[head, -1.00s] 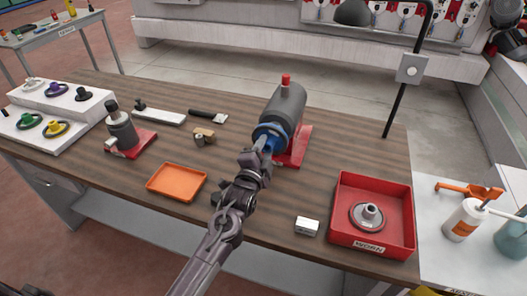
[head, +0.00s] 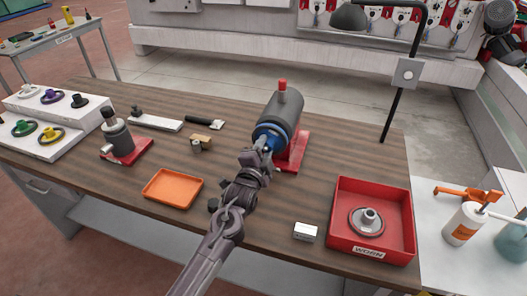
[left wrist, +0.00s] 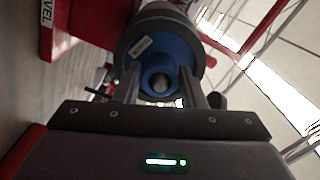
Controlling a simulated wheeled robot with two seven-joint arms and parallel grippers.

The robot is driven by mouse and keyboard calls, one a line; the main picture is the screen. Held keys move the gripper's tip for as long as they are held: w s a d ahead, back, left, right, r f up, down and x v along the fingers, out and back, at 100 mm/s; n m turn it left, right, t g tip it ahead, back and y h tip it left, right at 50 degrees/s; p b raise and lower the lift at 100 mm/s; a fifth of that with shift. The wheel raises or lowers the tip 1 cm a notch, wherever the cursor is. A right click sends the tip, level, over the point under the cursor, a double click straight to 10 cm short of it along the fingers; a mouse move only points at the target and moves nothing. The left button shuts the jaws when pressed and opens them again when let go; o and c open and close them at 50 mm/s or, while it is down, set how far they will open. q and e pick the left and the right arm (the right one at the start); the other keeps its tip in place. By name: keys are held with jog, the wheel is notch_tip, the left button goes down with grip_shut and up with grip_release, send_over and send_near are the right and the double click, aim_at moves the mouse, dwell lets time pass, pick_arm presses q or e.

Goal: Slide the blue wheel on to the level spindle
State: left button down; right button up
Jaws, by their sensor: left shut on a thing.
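The blue wheel (head: 268,133) is at the near end face of the grey cylindrical spindle housing (head: 283,106), which lies level on a red base (head: 297,150). My left gripper (head: 265,148) is shut on the wheel's hub. In the left wrist view the blue wheel (left wrist: 170,66) faces me, with its hub between my two fingers (left wrist: 161,88) and a pale round end showing in the hub's bore. The wheel sits up against or very close to the housing; I cannot tell if it is fully seated. My right gripper is not in view.
An orange tray (head: 172,189), a small white block (head: 305,231) and a red WORN bin (head: 399,190) holding a grey wheel stand around my arm. An upright grey spindle (head: 117,133) and white racks of coloured wheels (head: 68,116) are at left. A lamp post (head: 403,80) stands behind right.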

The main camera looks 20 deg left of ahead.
pick_arm(q)
jog(key=shift+w+r, duration=0.1)
jog(key=shift+w, duration=0.45)
jog(key=c, duration=0.8)
grip_release()
jog(key=shift+c, duration=0.2)
jog(key=shift+s+b, duration=0.3)
jog(key=shift+b, duration=0.05)
jog(key=s+b, duration=0.2)
jog(key=s, duration=0.5)
jog(key=shift+s, duration=0.15)
jog(key=shift+a, duration=0.1)
